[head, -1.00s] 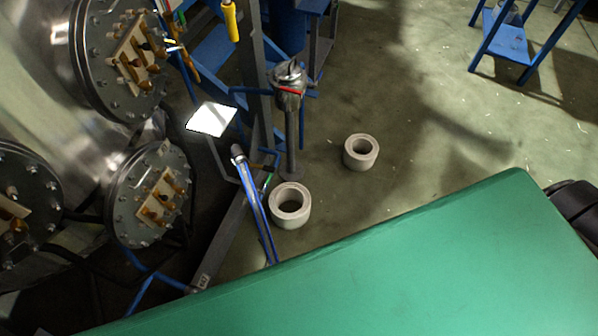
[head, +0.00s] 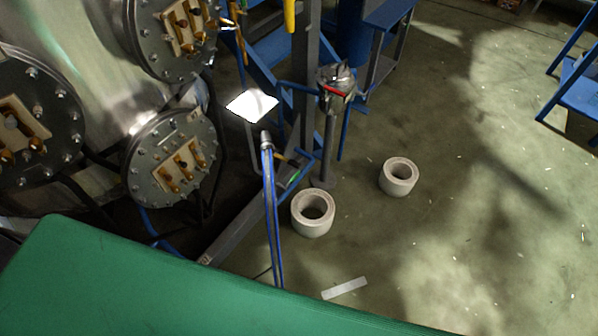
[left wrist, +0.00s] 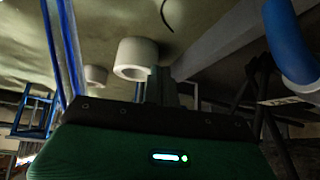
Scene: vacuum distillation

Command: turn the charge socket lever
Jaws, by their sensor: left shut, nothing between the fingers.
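A metal head with a red strip (head: 337,90) tops a grey post at upper centre in the head view. I cannot tell for certain that this is the charge socket lever. A blue hose (head: 271,200) with a metal end stands left of the post. In the left wrist view the fingers of my left gripper (left wrist: 166,88) are shut and empty beyond a dark palm. They look apart from the pale ring (left wrist: 134,58) on the floor. My left gripper does not show in the head view, and my right gripper is in neither view.
Pale rings (head: 313,213) (head: 399,177) stand on the floor near the post. A steel vessel with bolted flanges (head: 172,160) is at left, and a white panel (head: 252,105) beside it. A flat strip (head: 345,289) lies on the floor. Floor at right is mostly clear.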

